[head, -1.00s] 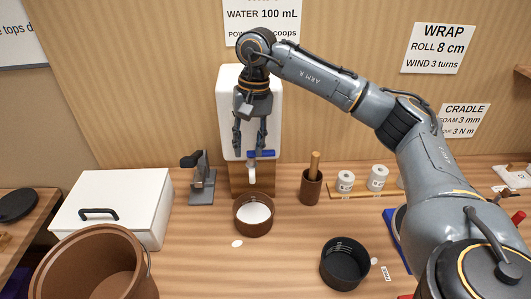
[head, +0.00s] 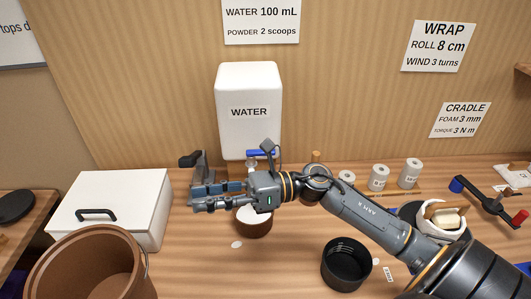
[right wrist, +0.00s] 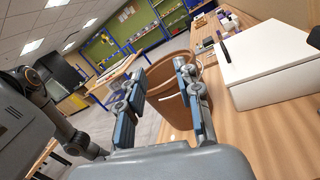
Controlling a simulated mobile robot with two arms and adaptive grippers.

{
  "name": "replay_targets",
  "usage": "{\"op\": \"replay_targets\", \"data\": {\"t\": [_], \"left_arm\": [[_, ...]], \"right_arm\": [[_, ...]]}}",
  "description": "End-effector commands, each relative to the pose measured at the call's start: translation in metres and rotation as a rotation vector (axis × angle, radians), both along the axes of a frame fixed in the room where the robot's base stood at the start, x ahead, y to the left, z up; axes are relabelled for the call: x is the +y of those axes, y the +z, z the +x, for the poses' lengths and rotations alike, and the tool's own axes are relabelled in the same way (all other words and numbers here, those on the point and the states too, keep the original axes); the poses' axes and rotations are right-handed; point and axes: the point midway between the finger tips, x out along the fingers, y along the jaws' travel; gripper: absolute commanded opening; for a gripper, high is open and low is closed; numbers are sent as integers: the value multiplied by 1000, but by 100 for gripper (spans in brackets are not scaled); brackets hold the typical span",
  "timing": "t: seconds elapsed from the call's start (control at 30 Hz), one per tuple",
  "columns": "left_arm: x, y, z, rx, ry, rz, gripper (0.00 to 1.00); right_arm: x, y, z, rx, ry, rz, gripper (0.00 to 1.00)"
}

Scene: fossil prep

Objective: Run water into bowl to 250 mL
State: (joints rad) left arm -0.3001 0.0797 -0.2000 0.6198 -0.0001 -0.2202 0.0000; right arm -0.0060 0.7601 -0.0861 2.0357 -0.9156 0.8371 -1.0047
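The white water tank (head: 249,85) labelled WATER stands at the back wall, with a blue tap handle (head: 262,153) at its bottom. My right gripper (head: 196,198) lies across the view in front of the tank's stand and above the bowl, pointing left. Its fingers are apart with nothing between them, as the right wrist view (right wrist: 158,72) also shows. The spout's lower end is hidden. My left gripper is not in view.
A large brown bucket (head: 95,265) is at front left.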

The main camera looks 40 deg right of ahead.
Motion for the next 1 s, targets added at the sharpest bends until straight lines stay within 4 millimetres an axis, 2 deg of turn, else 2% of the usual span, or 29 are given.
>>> {"op": "replay_targets", "data": {"t": [0.17, 0.3, 0.5, 0.6, 0.7, 0.8, 1.0], "left_arm": [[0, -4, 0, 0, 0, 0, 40], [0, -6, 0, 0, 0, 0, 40], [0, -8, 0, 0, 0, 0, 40], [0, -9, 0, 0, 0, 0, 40], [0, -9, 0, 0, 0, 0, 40], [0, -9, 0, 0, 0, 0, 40], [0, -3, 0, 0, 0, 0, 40]], "right_arm": [[-57, -5, -8, 335, -236, 297, 34], [-111, -13, -18, 569, -420, 520, 34], [-181, -27, -42, 820, -649, 790, 34], [-203, -30, -53, 889, -724, 877, 34], [-215, -32, -59, 928, -768, 930, 34], [-220, -32, -59, 942, -784, 952, 34], [-215, -29, -37, 941, -781, 952, 34]]}}
